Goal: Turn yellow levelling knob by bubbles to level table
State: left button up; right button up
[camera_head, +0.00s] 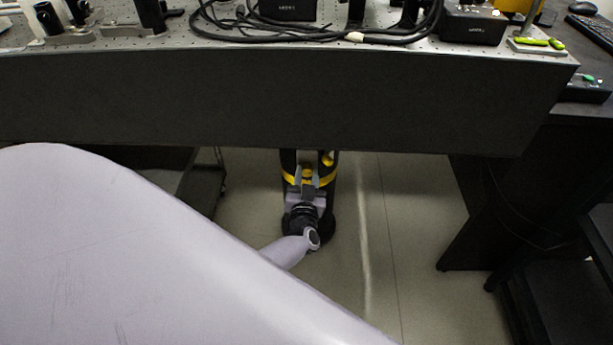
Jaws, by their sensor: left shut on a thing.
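The thick dark optical table (270,100) crosses the view. Two yellow-green bubble levels (538,42) sit on a small plate at its right end; the bubbles are too small to read. Below the table's front edge stands a black leg (288,163) with a yellow band. The yellow levelling knob (307,174) shows small in front of this leg. My left gripper (307,179) reaches up to it from below and is shut on it, with the fingers at the knob's sides. My right gripper is not in view.
My pale arm covers the lower left. Black cables (320,34) and black boxes lie on the tabletop. A dark desk (575,165) with a keyboard (595,30) stands at the right. Bare floor (420,230) lies between the leg and the desk.

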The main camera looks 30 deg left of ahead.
aim_at(307, 172)
pick_arm(q)
jog(key=o, duration=1)
jog(key=shift+o, duration=0.2)
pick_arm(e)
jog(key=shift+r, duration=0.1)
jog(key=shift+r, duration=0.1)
pick_arm(q)
jog(key=shift+s+d+r, duration=0.1)
jog(key=shift+s+d, duration=0.1)
jog(key=shift+s, duration=0.05)
jog(key=shift+p+v, duration=1.05)
jog(key=shift+v, duration=0.2)
jog(key=p+v, duration=0.1)
jog(key=v, duration=0.3)
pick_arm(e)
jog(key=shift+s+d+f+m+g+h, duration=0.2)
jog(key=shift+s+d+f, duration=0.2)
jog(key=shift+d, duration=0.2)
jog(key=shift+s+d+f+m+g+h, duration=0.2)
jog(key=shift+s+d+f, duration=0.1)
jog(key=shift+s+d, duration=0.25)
